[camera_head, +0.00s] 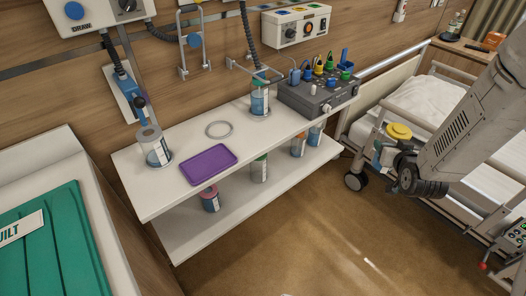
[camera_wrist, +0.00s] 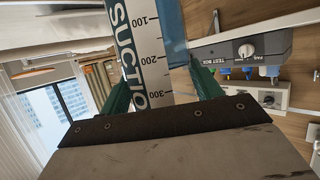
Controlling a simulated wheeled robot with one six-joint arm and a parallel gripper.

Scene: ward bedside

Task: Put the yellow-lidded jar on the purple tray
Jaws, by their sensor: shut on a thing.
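The yellow-lidded jar (camera_head: 397,131) is held up in the air at the right of the head view, beside the bed. My gripper (camera_wrist: 160,88) is shut on it, with a green finger on each side of the jar body (camera_wrist: 145,45), which bears a "SUCTION" label and a scale. In the head view my wrist partly hides the jar. The purple tray (camera_head: 208,163) lies flat and empty on the white top shelf, well to the left of the jar. The wrist view does not show the tray.
The white top shelf (camera_head: 160,195) also bears a clear jar (camera_head: 153,147), a grey ring (camera_head: 219,129), a blue-labelled jar (camera_head: 260,98) and a grey test box (camera_head: 318,92). Several jars stand on the lower shelf. The bed (camera_head: 425,100) is at right; open floor (camera_head: 310,215) lies in front.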

